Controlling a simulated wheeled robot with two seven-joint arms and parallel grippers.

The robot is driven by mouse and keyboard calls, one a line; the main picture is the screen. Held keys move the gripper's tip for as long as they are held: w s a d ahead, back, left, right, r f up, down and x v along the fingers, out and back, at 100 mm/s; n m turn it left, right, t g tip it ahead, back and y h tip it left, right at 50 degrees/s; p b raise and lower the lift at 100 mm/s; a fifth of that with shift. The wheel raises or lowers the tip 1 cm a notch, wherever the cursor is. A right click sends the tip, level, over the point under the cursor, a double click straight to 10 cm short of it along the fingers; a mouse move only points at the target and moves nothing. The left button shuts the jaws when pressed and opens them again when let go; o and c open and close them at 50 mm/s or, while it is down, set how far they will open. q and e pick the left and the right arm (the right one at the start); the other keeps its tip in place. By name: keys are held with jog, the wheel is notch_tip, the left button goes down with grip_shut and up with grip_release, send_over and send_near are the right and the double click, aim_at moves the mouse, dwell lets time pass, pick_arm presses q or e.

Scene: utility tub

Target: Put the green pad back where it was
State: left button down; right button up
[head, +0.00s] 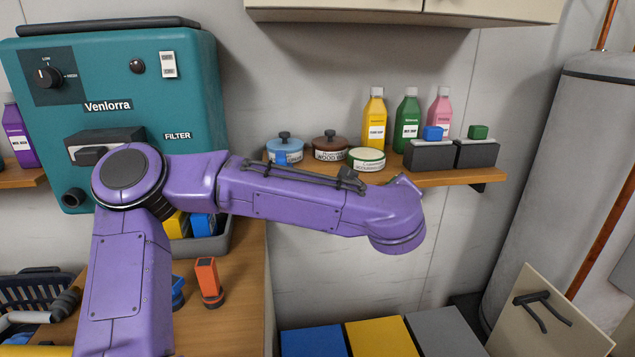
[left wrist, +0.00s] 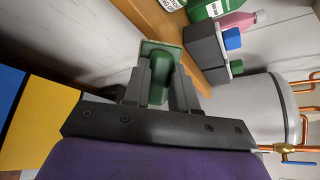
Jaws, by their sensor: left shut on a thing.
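In the head view the gripper and held pad are hidden behind my purple forearm. A grey holder (head: 476,155) with a small green block (head: 478,131) stands on the wall shelf (head: 440,179). Left of it a like grey holder (head: 428,157) carries a blue block (head: 433,132). My right gripper is not seen.
A grey tank (head: 560,180) rises at the right. An orange-handled tool (head: 208,280) stands on the bench.

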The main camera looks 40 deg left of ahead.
pick_arm(q)
jog(key=s+a+r+n+g+y+b, duration=0.1)
jog(key=s+a+r+n+g+y, duration=0.1)
jog(key=a+r+n+g, duration=0.4)
jog(key=s+a+r+n+g+y+b, duration=0.1)
jog(key=s+a+r+n+g+b, duration=0.15)
jog(key=a+r+g, duration=0.35)
jog(key=s+d+f+m+t+h+p, duration=0.1)
jog(key=s+d+m+h, duration=0.2)
jog(key=m, duration=0.4)
jog(key=s+d+f+m+t+h, duration=0.1)
jog(key=s+d+f+m+h, duration=0.2)
jog(key=m, duration=0.4)
jog(key=shift+h, duration=0.4)
jog(key=w+a+f+p, duration=0.1)
jog(key=w+a+p, duration=0.1)
jog(key=w+a, duration=0.1)
jog(key=w+a+p, duration=0.3)
jog(key=w+a, duration=0.1)
jog(key=a, duration=0.2)
jog(key=w+a+f+p, duration=0.1)
jog(key=w+a+p, duration=0.2)
jog(key=w+a, duration=0.1)
jog(key=shift+a+f, duration=0.3)
jog(key=shift+a, duration=0.1)
jog(key=shift+f, duration=0.1)
